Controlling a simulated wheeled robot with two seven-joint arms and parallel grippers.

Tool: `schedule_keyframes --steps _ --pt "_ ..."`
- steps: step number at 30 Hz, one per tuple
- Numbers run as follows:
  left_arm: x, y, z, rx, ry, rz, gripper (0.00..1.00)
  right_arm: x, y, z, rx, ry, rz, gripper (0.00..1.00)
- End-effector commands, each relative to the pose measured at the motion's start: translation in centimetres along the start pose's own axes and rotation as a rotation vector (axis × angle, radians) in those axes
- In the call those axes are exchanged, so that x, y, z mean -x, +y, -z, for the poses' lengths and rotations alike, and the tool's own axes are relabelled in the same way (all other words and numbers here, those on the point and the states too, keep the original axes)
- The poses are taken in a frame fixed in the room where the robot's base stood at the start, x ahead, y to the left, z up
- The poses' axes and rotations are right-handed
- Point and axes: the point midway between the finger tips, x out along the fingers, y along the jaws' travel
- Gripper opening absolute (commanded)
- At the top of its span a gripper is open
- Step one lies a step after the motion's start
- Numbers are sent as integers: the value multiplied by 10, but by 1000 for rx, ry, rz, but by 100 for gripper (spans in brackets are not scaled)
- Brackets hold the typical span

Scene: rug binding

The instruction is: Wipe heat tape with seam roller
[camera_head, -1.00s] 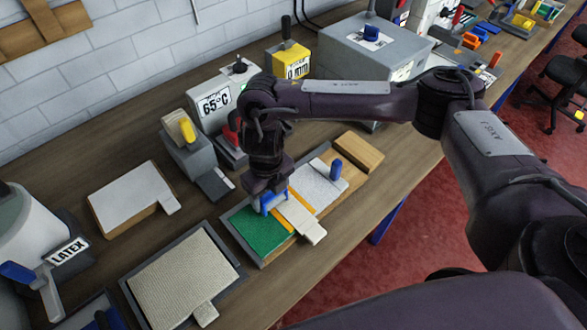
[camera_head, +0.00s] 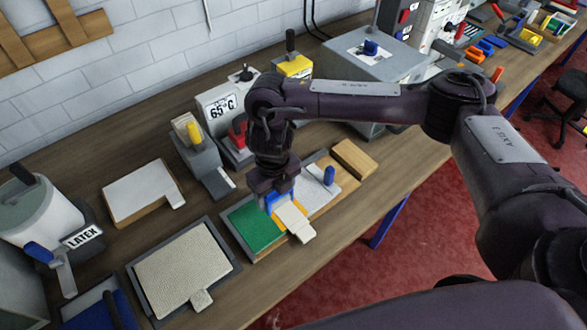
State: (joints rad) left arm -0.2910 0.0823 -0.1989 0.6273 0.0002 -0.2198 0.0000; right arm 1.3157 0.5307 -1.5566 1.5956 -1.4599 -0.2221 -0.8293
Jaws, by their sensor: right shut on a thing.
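My right gripper (camera_head: 277,190) points down over the seaming board and is shut on a blue-handled tool, which looks like the seam roller (camera_head: 270,203). Much of the tool is hidden by the gripper. It sits at the orange-yellow heat tape (camera_head: 277,222), between a green carpet piece (camera_head: 255,226) and a pale grey piece (camera_head: 318,178). I cannot tell if it touches the tape. A cream strip with a tab (camera_head: 295,222) lies beside the tape. My left gripper is not in view.
A beige mat in a tray (camera_head: 180,268), a white-topped board (camera_head: 143,191), a latex pot (camera_head: 45,215) and a 65°C heater (camera_head: 220,105) surround the board.

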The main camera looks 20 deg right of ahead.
Motion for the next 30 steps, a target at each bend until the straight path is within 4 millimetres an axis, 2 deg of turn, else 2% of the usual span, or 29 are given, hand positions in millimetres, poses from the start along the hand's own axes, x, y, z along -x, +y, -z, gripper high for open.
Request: schedule_keyframes --steps 1,7,25,30 --pt "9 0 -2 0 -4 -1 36 10 0 -1 0 -1 0 41" --pt "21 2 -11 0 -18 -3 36 23 1 -2 -4 -1 0 41" --pt "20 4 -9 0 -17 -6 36 23 1 -2 -8 -1 0 41" --pt "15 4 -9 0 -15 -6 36 22 -3 -3 -129 -4 2 41"
